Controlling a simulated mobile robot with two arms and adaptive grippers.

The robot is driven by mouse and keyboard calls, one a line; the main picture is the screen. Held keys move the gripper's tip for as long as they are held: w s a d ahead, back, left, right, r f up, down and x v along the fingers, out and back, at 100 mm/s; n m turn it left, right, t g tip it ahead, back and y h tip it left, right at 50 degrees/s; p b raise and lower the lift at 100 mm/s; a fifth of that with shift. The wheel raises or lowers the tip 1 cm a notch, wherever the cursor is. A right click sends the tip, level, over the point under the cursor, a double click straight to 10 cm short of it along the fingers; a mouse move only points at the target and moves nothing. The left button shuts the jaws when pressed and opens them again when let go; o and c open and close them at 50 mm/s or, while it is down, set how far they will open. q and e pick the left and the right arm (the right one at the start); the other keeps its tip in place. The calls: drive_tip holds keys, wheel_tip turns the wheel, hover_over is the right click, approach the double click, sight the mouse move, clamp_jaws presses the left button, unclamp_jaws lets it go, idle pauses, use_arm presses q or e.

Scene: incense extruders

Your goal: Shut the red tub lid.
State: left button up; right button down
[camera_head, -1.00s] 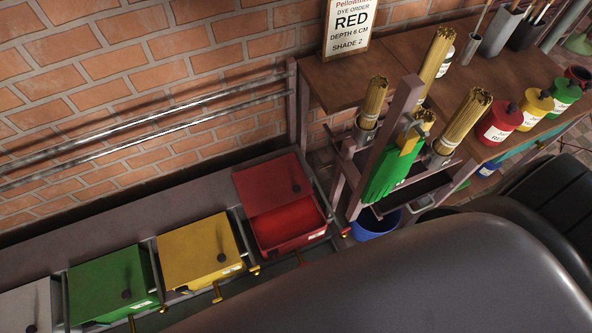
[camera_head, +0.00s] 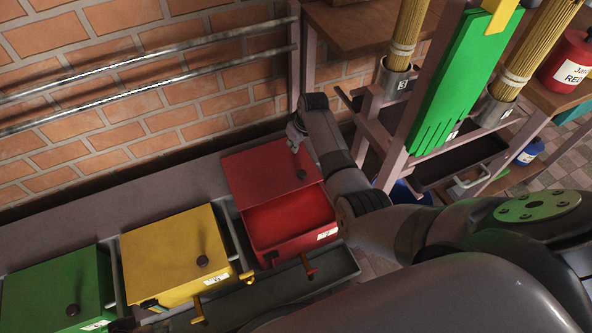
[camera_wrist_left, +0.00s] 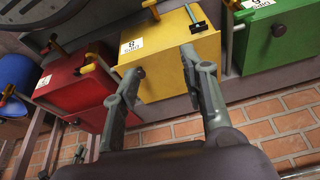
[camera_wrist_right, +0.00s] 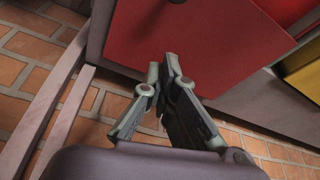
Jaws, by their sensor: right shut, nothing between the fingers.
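The red tub (camera_head: 310,246) stands in the row of tubs by the brick wall. Its red lid (camera_head: 255,172) is open, set back and leaving the front of the red interior showing; a dark knob (camera_head: 301,174) is on it. My right gripper (camera_head: 297,128) is shut and empty at the lid's far right corner, by the wall side. In the right wrist view its closed fingertips (camera_wrist_right: 164,68) are close to a red surface (camera_wrist_right: 195,35); I cannot tell whether they touch. My left gripper (camera_wrist_left: 160,62) is open and empty, near the yellow tub.
A yellow tub (camera_head: 165,255) and a green tub (camera_head: 55,290), both with lids down, stand left of the red one. Metal rails (camera_head: 150,65) run along the wall. A rack with a green glove (camera_head: 455,80) and stick bundles stands right of my right arm.

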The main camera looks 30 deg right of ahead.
use_arm(q)
drive_tip(key=w+d+r+t+h+b, duration=0.1)
drive_tip(key=w+d+r+t+b, duration=0.1)
drive_tip(key=w+r+t, duration=0.35)
drive_tip(key=w+d+r+t+h+b, duration=0.1)
drive_tip(key=w+d+r+t, duration=0.15)
drive_tip(key=w, duration=0.55)
use_arm(e)
approach(286, 160)
drive_tip(key=shift+w+f, duration=0.1)
drive_tip(key=shift+f, duration=0.1)
drive_tip(key=shift+b+x, duration=0.85)
drive_tip(key=shift+x, duration=0.3)
drive_tip(key=shift+b+x, duration=0.95)
drive_tip(key=shift+x, duration=0.25)
drive_tip(key=shift+s+d+r+p, duration=0.15)
drive_tip(key=shift+s+p, duration=0.4)
drive_tip(key=shift+s, duration=0.5)
use_arm(q)
wheel_tip(286, 160, up, 10)
drive_tip(key=w+d+t+h, duration=0.2)
drive_tip(key=t, duration=0.4)
drive_tip(key=shift+w+d+r+m+t, duration=0.15)
drive_tip(key=shift+w+d+m+t, duration=0.05)
drive_tip(key=shift+w+m+t, duration=0.2)
use_arm(e)
drive_tip(key=shift+s+d, duration=0.2)
drive_tip(key=shift+s, duration=0.8)
